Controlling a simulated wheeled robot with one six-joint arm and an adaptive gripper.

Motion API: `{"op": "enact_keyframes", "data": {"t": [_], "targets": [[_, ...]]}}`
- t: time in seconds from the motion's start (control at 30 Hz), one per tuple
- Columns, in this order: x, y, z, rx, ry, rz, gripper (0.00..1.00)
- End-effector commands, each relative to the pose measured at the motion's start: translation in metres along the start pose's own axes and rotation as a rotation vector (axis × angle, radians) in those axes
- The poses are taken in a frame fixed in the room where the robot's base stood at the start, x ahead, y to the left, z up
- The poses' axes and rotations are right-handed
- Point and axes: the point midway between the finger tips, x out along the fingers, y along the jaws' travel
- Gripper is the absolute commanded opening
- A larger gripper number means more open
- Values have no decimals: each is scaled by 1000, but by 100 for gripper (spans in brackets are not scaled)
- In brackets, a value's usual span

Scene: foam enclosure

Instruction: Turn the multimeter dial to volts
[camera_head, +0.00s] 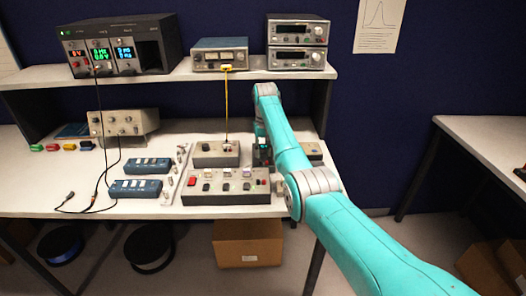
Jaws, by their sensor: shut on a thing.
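The multimeter appears to be the small dark unit (264,158) on the bench, right of the grey boxes, with a hint of green on it. My arm comes in from the lower right, bends over at the shelf front and points down at this unit. My gripper (261,142) is at the unit's top, small and dark in this view. It is shut on what seems to be the dial. The dial, its markings and its setting are too small and too covered to read.
Grey switch boxes (226,187) stand close left of the unit. A yellow cable (226,105) hangs from a shelf meter (220,54). The shelf edge (160,78) runs close to my wrist. Blue modules (136,189) and black leads lie further left.

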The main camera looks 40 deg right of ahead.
Motion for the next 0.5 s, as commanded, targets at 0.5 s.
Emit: {"op": "enact_keyframes", "data": {"t": [0.5], "targets": [[-1,1,0,269,9,0,0]]}}
